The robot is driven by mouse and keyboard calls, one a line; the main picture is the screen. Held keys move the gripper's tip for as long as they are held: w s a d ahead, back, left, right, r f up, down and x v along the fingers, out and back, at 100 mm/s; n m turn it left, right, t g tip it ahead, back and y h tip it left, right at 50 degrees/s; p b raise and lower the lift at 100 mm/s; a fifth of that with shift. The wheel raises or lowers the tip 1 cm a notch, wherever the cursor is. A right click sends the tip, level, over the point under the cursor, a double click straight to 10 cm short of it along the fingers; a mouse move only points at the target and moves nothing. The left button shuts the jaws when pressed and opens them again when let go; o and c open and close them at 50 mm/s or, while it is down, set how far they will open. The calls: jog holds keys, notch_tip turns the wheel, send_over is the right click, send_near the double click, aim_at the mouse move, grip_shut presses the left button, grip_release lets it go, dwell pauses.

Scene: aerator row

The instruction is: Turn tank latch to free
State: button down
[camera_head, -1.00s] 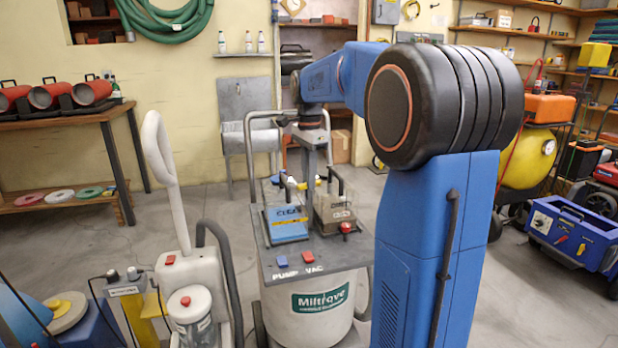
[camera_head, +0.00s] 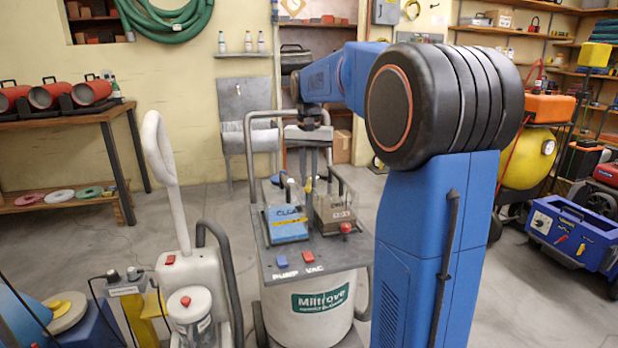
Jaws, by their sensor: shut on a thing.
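The cleaning machine (camera_head: 308,308) carries a grey top deck with a blue CLEAN tank (camera_head: 286,224) and a brown-grey tank (camera_head: 333,212) side by side. My gripper (camera_head: 312,184) points down at the deck behind and between these tanks. Its fingers are shut on the tank latch, a small part with a bit of yellow (camera_head: 308,186) showing at the fingertips. The fingers and tanks hide most of the latch, so its exact angle is hard to tell.
Grey tube handles (camera_head: 249,150) rise on both sides of the deck. Red and blue switches (camera_head: 308,256) marked PUMP and VAC sit at the front. A white upright cleaner (camera_head: 183,260) stands close on the left.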

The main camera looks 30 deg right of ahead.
aim_at(309, 183)
jog(key=n, duration=0.4)
jog(key=shift+n, duration=0.3)
dwell(0.3)
jog(key=c, duration=1.7)
grip_release()
jog(key=shift+r, duration=0.1)
notch_tip(309, 183, up, 17)
jog(key=shift+r, duration=0.15)
